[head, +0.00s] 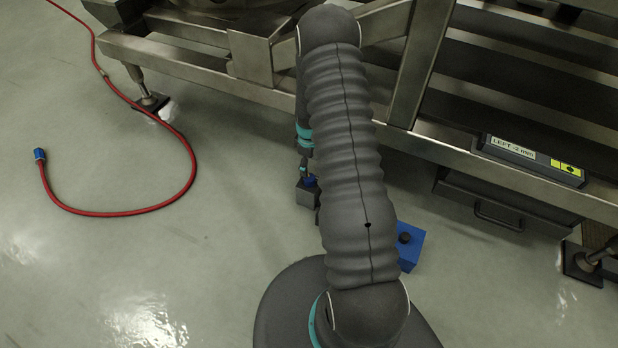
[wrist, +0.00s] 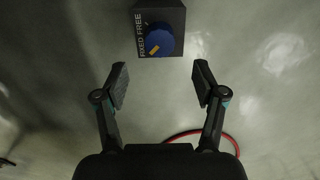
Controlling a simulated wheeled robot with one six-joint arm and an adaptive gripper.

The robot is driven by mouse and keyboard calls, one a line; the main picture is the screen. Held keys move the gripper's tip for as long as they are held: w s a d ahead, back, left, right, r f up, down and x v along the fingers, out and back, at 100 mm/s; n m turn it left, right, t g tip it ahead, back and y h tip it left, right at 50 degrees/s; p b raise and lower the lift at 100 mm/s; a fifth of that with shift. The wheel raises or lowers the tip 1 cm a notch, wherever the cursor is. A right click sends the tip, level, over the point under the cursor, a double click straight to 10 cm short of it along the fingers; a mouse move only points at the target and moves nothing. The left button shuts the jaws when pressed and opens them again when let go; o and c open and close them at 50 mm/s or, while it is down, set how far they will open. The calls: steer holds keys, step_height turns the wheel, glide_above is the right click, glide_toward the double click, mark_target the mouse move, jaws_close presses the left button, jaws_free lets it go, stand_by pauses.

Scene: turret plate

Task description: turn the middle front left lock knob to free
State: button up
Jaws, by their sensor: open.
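The lock knob (wrist: 163,38) is blue and round with a yellow-orange pointer mark, on a dark block (wrist: 174,10) at the top of the wrist view. The block is lettered FIXED and FREE along its left side. The pointer mark lies at the knob's lower left, towards the FIXED lettering. My gripper (wrist: 160,78) is open and empty, its two fingers spread below the knob in the picture and apart from it. In the head view a blue knob (head: 310,181) shows on a grey block (head: 306,195) beside my arm, which hides much of my gripper and the area there.
A metal frame (head: 440,150) runs across the back, with a sign reading LEFT -2 mm (head: 530,158). A blue box with a black knob (head: 411,250) stands right of my arm. A red hose (head: 130,212) lies on the floor at left. Much of the floor at left is bare.

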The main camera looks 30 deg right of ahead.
mark_target(309, 177)
step_height(309, 177, down, 8)
steer(key=shift+f, duration=0.2)
steer(key=shift+c, duration=0.2)
steer(key=c, duration=1.1)
